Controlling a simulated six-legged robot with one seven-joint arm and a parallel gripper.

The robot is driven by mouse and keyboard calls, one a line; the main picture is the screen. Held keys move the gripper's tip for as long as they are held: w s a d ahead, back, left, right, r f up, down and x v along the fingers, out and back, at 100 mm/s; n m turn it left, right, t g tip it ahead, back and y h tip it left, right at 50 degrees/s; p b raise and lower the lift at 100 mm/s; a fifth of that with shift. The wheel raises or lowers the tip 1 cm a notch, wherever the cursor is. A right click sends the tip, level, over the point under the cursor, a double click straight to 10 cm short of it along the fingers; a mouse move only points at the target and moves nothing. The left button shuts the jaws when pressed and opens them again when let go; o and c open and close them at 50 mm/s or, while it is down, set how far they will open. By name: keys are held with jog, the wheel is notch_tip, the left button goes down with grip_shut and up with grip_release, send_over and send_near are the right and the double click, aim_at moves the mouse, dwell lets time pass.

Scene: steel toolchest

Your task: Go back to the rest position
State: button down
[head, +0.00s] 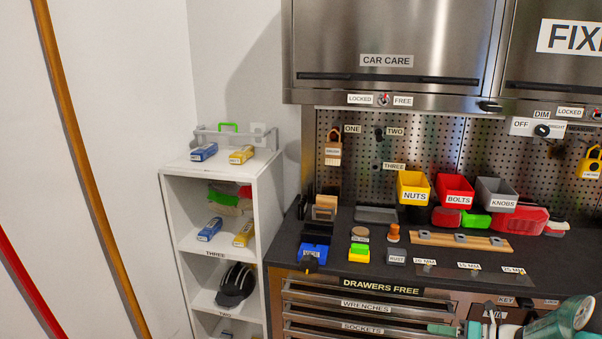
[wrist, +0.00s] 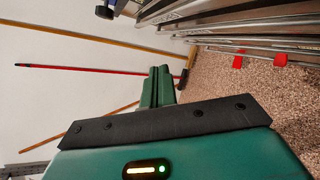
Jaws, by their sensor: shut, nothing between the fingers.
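My gripper (wrist: 158,86) shows in the wrist view with its two green fingers together and nothing between them. The fingers point away over a speckled floor (wrist: 235,95), toward a white wall. In the head view my gripper (head: 440,329) is at the bottom right edge, low in front of the toolchest drawers (head: 370,307). Much of my arm is cut off by the picture's edge there.
The dark worktop (head: 340,262) holds bins, blocks and a wooden rack (head: 460,240). A white shelf unit (head: 169,215) stands left of the chest. A red pole (wrist: 90,69) and yellow poles lean by the wall. Drawer fronts run close along the wrist view's upper right.

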jog(key=s+a+r+n+g+h, duration=0.2)
jog(key=s+a+r+n+g, duration=0.15)
jog(key=a+r+n, duration=0.4)
jog(key=s+a+r+n+g+h, duration=0.3)
jog(key=s+a+r+n, duration=0.15)
jog(key=a+n, duration=0.6)
jog(key=s+a+r+n+t+h, duration=0.1)
jog(key=s+a+r+n+h, duration=0.2)
jog(key=s+n, duration=0.4)
jog(key=s+a+r+n+t+h, duration=0.2)
jog(key=s+r+n, duration=0.4)
jog(key=n, duration=0.5)
jog(key=shift+s+a+r+n+h, duration=0.25)
jog(key=shift+s+a+n+h, duration=0.25)
jog(key=shift+s+a, duration=0.5)
